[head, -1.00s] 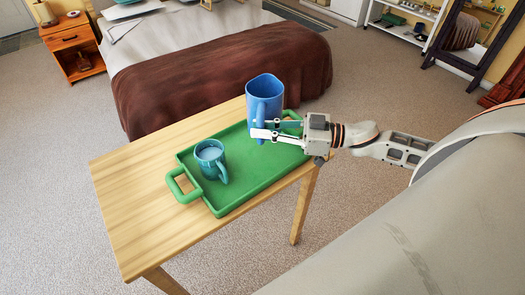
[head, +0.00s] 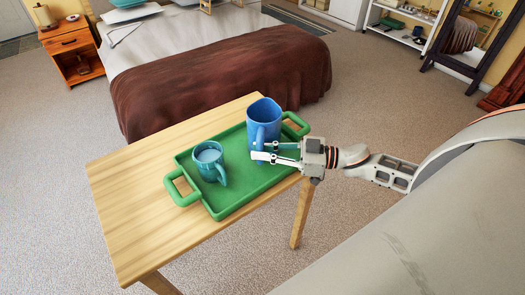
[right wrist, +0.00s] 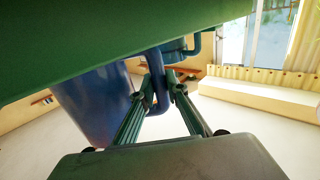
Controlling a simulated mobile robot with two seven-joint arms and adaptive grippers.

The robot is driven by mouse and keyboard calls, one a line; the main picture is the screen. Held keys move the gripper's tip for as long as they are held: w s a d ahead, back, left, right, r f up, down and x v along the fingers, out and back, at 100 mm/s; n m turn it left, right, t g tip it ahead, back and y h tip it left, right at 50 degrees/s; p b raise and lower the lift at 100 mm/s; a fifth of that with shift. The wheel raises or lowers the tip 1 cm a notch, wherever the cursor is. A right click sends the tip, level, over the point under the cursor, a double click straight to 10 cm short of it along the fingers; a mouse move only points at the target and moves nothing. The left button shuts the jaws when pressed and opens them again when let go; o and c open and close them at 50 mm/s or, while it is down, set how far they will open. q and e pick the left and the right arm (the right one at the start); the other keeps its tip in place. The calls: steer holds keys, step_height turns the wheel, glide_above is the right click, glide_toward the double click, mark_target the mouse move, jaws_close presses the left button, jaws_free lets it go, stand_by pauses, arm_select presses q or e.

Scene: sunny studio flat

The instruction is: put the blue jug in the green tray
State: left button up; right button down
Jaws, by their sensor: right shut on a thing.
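The blue jug (head: 264,112) is upright over the back right part of the green tray (head: 238,197), low against it; I cannot tell whether its base touches. My right gripper (head: 258,151) is shut on the jug's handle, from the right. In the right wrist view the handle (right wrist: 160,92) is between the fingers, the jug's body (right wrist: 95,100) is at the left and the tray (right wrist: 60,45) crosses the top. My left gripper is not in view.
A teal mug (head: 209,160) stands in the tray at the left of the jug. The tray lies on a wooden table (head: 125,205), with bare wood at its left. A bed with a brown blanket (head: 220,75) is behind the table.

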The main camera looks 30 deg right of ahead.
steer(key=c, duration=2.3)
jaws_free()
steer(key=shift+f, duration=0.15)
steer(key=shift+c, duration=0.2)
steer(key=o, duration=0.4)
steer(key=shift+c, duration=0.2)
steer(key=v, duration=1.2)
